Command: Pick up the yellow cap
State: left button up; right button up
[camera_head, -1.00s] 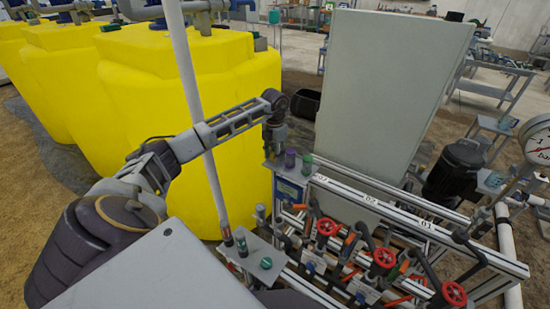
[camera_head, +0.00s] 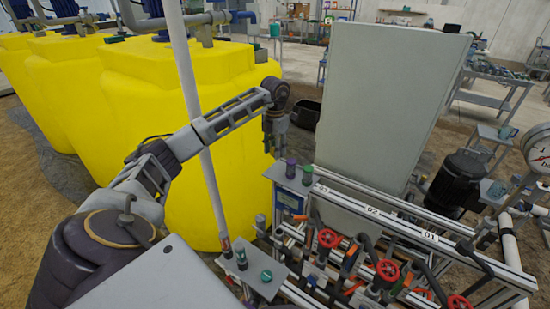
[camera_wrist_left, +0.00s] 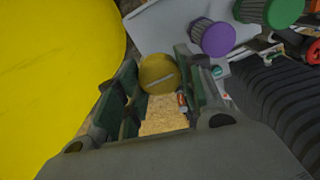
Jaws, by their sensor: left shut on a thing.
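The yellow cap (camera_wrist_left: 158,73) is round with a light slot across its top. In the left wrist view it sits between the two fingers near their tips. My left gripper (camera_head: 275,154) is shut on it, above the left end of the grey plate (camera_head: 276,171). In the head view the cap cannot be made out at the fingertips. My right gripper is not in view.
A purple cap (camera_head: 290,168) and a green cap (camera_head: 307,175) stand on the plate, close to the right of my left gripper. Large yellow tanks (camera_head: 235,80) stand behind, and a tall grey cabinet (camera_head: 375,90) stands at the right.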

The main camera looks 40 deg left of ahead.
pick_arm(q)
jog(key=shift+r, duration=1.25)
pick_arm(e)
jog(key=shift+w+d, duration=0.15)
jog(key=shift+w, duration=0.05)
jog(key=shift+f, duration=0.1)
